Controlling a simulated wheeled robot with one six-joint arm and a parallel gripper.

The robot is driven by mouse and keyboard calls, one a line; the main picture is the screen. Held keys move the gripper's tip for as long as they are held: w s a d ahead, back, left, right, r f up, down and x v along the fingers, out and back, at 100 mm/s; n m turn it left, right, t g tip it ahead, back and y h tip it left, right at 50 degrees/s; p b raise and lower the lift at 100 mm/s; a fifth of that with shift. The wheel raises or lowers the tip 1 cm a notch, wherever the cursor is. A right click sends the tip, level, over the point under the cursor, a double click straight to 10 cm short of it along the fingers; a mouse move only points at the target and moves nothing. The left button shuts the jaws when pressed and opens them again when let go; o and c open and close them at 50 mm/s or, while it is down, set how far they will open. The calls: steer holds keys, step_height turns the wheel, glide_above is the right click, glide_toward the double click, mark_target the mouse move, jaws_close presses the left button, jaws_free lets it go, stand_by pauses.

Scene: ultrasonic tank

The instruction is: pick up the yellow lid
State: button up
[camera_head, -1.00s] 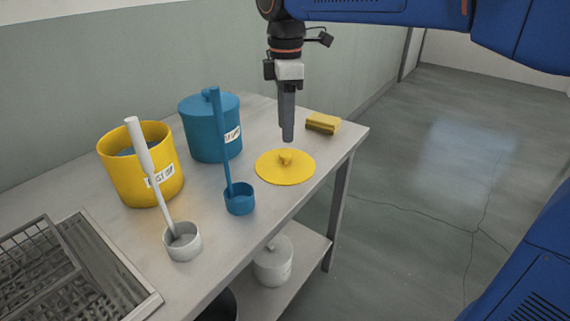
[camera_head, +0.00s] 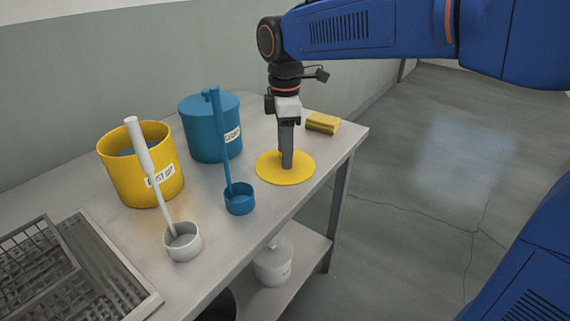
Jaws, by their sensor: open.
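The yellow lid (camera_head: 304,171) is a flat round disc lying on the metal table, right of the blue ladle. My gripper (camera_head: 286,164) points straight down over the lid's middle. Its fingers are open and their tips are down at the lid's knob. The knob is hidden behind the fingers, so I cannot tell whether they touch it.
An open yellow pot (camera_head: 146,181) and a lidded blue pot (camera_head: 209,136) stand to the left. A blue ladle (camera_head: 240,200) and a white ladle (camera_head: 183,243) stand upright in front. A wire basket (camera_head: 35,262) is at left.

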jaws_close()
steer(key=shift+r, duration=0.1)
